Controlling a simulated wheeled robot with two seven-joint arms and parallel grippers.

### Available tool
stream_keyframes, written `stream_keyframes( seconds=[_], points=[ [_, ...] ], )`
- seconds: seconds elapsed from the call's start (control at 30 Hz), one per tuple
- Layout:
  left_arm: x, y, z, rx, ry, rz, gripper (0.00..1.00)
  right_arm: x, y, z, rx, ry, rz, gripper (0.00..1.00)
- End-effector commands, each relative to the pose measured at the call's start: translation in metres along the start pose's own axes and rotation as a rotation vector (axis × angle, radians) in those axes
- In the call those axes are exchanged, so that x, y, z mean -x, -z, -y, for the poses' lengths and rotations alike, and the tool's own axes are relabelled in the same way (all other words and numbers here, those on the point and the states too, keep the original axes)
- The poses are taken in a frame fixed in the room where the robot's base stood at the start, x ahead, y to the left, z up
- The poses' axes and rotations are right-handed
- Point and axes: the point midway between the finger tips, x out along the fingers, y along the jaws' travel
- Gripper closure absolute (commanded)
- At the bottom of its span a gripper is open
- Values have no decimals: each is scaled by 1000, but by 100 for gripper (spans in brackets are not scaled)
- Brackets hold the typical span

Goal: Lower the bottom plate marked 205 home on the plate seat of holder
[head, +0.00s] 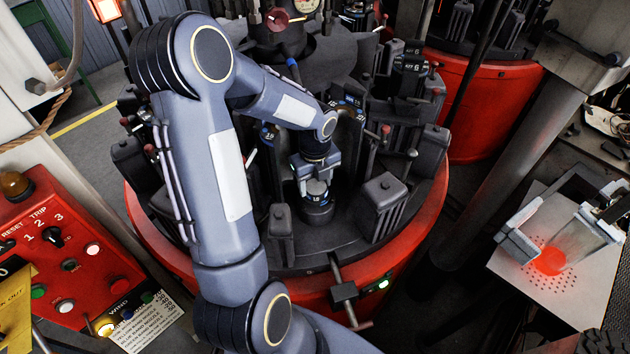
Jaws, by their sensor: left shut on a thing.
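My left arm crosses the middle of the head view, and its gripper (316,182) points down among the dark moulds of the rotary machine. It is shut on a small light-grey round piece, which I take to be the bottom plate (317,188). The number 205 cannot be read on it. Directly under the plate is a dark round holder (317,211) with a small pale label on its front. The seat surface is hidden, and I cannot tell whether the plate touches it.
Upright dark mould halves stand close on both sides of the gripper. A finned dark block (383,205) is at its right. The red machine rim (420,235) curves in front. A red control box (70,255) is at the left. A perforated plate (575,300) with a glowing piece (549,261) is at the right.

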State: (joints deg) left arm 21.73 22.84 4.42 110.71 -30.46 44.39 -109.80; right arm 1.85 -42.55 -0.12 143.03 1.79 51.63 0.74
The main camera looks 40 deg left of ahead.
Motion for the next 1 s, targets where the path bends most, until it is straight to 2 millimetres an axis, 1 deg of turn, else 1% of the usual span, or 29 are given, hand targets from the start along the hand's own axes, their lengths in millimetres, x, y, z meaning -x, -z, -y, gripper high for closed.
stream_keyframes(
  seconds=[0.7,0.9,0.93,1.0],
  points=[
    [-13,0,0,0,2,1,79,-8,-4,-4,0,0,0,100],
    [-12,0,1,0,2,1,79,-7,-4,-3,0,0,0,100],
    [-12,0,1,0,2,2,45,-7,-4,-3,0,0,0,100],
    [-12,0,1,0,2,2,36,-7,-4,-3,0,0,0,100]
  ],
)
